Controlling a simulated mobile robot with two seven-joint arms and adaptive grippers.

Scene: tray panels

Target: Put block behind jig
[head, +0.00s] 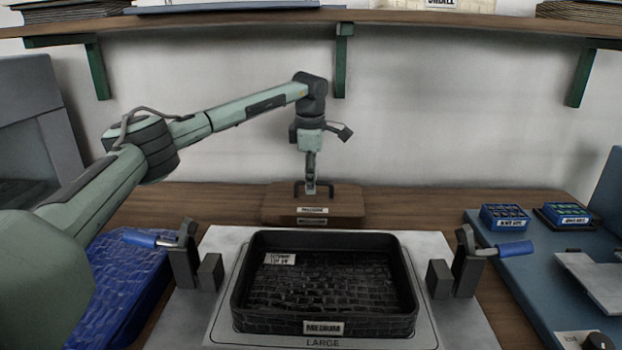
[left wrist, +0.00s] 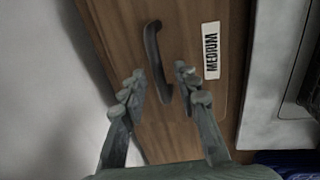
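The wooden block (head: 345,203) lies flat on the bench behind the jig, against the wall side. It has a dark handle on top and MEDIUM on its label; it also shows in the left wrist view (left wrist: 190,130). The jig (head: 220,322) is a grey plate marked LARGE, with toggle clamps at both sides. A dark tray (head: 324,328) labelled MEDIUM sits on it. My left gripper (head: 310,184) points down at the block's handle. In the left wrist view its fingers (left wrist: 160,84) stand apart on either side of the handle (left wrist: 153,55). My right gripper is out of view.
A blue textured panel (head: 140,262) lies left of the jig. Two blue bins (head: 505,218) (head: 566,214) stand on the blue surface at right. A shelf (head: 240,18) with green brackets runs along the wall above my left arm.

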